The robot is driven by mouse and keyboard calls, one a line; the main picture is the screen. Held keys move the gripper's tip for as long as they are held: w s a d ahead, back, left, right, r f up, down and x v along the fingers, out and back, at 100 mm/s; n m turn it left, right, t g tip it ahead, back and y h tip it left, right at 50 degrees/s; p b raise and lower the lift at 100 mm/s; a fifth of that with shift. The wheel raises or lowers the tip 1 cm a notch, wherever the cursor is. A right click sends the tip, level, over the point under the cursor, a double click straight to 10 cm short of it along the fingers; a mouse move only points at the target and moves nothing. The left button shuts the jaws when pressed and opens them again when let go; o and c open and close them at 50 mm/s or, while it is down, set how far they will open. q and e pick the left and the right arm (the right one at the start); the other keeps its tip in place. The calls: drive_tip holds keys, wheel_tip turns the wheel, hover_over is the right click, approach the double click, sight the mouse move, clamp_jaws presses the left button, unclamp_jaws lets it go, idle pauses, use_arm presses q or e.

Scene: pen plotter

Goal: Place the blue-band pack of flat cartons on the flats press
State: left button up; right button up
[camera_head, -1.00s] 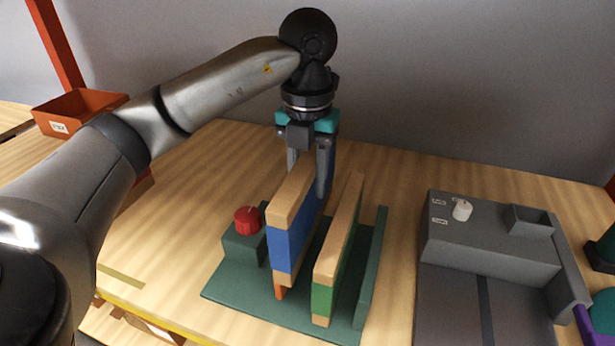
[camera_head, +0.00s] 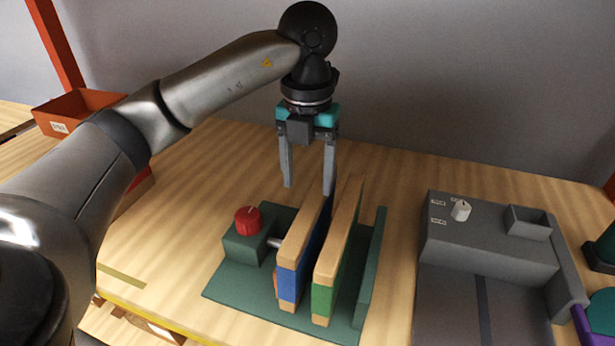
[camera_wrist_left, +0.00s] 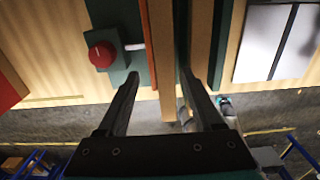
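The blue-band pack (camera_head: 289,284), tan with a blue band, stands on edge on the green base (camera_head: 232,290), which I take to be the flats press. The green-band pack (camera_head: 322,298) stands close to its right, with a narrow gap between. A red knob (camera_head: 247,220) sits on a green block at the left, and a short metal rod (camera_head: 275,243) points from the block at the blue-band pack. My left gripper (camera_head: 309,189) is open and empty above the far end of the blue-band pack. The wrist view shows its spread fingers (camera_wrist_left: 163,88) with the pack (camera_wrist_left: 161,60) between and beyond them.
A green upright plate (camera_head: 371,270) closes the base's right side. A grey machine (camera_head: 490,245) with a white knob (camera_head: 461,210) stands to the right. An orange bin (camera_head: 80,112) is at the far left. Bare wood lies behind the packs.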

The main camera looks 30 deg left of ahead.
use_arm(q)
wheel_tip(320, 180, up, 7)
drive_tip(key=p, duration=0.2)
drive_tip(key=shift+p, duration=0.3)
use_arm(e)
drive_tip(key=shift+g, duration=0.3)
drive_tip(key=s+a+r, duration=0.2)
drive_tip(key=r, duration=0.1)
drive_tip(key=shift+s, duration=0.25)
drive_tip(key=shift+d, duration=0.1)
